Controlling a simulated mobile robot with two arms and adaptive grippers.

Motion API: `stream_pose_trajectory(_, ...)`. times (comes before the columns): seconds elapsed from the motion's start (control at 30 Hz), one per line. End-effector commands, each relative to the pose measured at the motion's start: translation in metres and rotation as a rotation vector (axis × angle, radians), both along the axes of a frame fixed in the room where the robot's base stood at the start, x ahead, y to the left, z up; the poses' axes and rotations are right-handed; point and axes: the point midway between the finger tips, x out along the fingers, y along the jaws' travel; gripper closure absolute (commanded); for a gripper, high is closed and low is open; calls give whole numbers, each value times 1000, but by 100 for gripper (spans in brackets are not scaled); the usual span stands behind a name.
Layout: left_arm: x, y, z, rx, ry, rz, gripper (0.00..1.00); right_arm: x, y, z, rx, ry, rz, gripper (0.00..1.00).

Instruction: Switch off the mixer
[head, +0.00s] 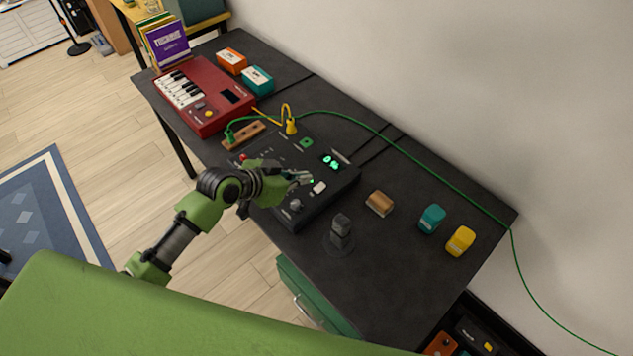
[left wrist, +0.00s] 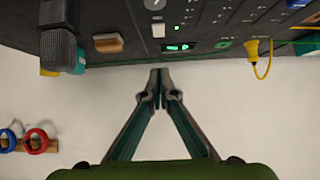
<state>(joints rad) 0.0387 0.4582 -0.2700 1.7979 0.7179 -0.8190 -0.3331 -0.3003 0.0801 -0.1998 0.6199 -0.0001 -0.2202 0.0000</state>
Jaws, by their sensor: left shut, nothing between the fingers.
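The black mixer (head: 276,205) lies on the dark table, with green lights lit on its top. A white switch (head: 319,188) sits on it near a small green light, and it also shows in the left wrist view (left wrist: 158,30). My left gripper (head: 305,178) is shut and empty, over the mixer just beside the white switch. I cannot tell whether its tips touch the panel. In the left wrist view the closed fingertips (left wrist: 159,73) point at the mixer's far edge. My right gripper is not in view.
A red keyboard (head: 205,95) stands at the far left of the table (head: 390,285). A dark microphone (head: 342,228) stands before the mixer's right end. A brown block (head: 380,203), a teal item (head: 432,218) and a yellow item (head: 461,240) lie to the right. A green cable (head: 420,160) crosses behind.

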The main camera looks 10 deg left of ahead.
Motion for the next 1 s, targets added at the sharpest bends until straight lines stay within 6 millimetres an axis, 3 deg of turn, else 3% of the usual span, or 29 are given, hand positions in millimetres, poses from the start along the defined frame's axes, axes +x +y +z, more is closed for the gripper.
stream_pose_trajectory(0.3,39,-27,-34,-2,0,0,100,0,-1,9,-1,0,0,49)
stream_pose_trajectory(0.6,42,-28,-70,-1,0,1,100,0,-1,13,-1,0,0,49)
stream_pose_trajectory(1.0,42,-28,-75,1,0,-1,100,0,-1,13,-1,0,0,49)
